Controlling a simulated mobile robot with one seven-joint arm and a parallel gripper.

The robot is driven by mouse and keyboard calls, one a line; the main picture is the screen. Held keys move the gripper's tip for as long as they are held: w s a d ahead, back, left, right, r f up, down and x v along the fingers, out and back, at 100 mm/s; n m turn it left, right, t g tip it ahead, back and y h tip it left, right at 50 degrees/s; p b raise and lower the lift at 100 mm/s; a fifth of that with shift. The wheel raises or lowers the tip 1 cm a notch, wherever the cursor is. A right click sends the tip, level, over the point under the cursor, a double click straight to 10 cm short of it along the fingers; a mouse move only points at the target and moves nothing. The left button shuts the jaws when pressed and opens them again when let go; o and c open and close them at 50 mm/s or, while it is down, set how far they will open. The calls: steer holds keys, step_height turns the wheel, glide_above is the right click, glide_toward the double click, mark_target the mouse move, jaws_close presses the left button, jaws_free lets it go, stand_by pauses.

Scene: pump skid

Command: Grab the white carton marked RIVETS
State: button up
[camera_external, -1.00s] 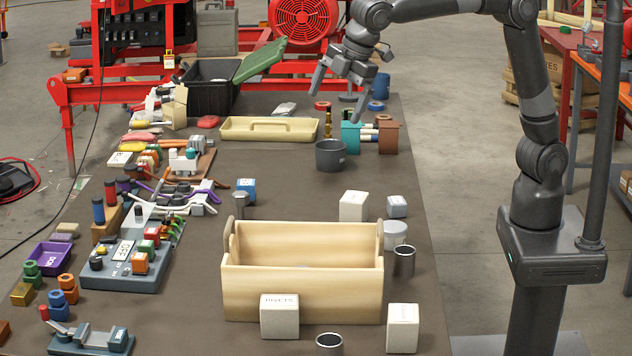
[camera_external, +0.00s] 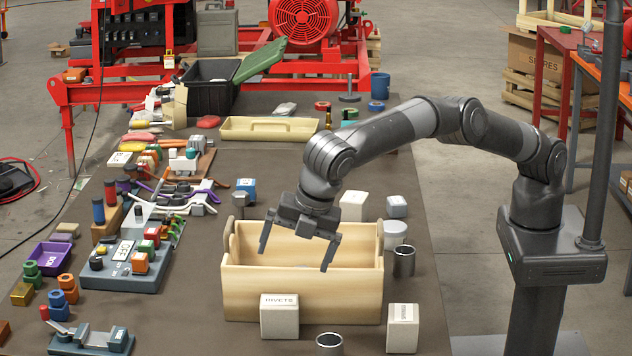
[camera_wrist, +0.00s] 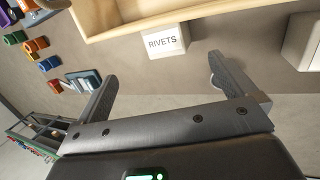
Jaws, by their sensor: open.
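The white carton marked RIVETS (camera_external: 279,317) stands upright on the table at the near face of a wooden box. In the wrist view the RIVETS carton (camera_wrist: 166,40) shows its label, beyond and roughly between my fingertips. My gripper (camera_external: 296,258) is open and empty, above the wooden box, higher than and behind the carton in the outside view. My gripper also shows in the wrist view (camera_wrist: 163,72), with its fingers spread wide. Nothing lies between the fingers.
The open wooden box (camera_external: 302,295) stands directly behind the carton. A grey control panel (camera_external: 128,270) lies left. Bare table lies left of the RIVETS carton.

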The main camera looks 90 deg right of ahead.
mark_target(282, 301)
steer(key=x, duration=1.2)
steer(key=shift+s+a+f, duration=0.1)
steer(key=shift+s+a, duration=0.25)
steer(key=shift+s, duration=0.05)
steer(key=shift+c, duration=0.6)
steer(key=c, duration=1)
steer(key=shift+c, duration=0.4)
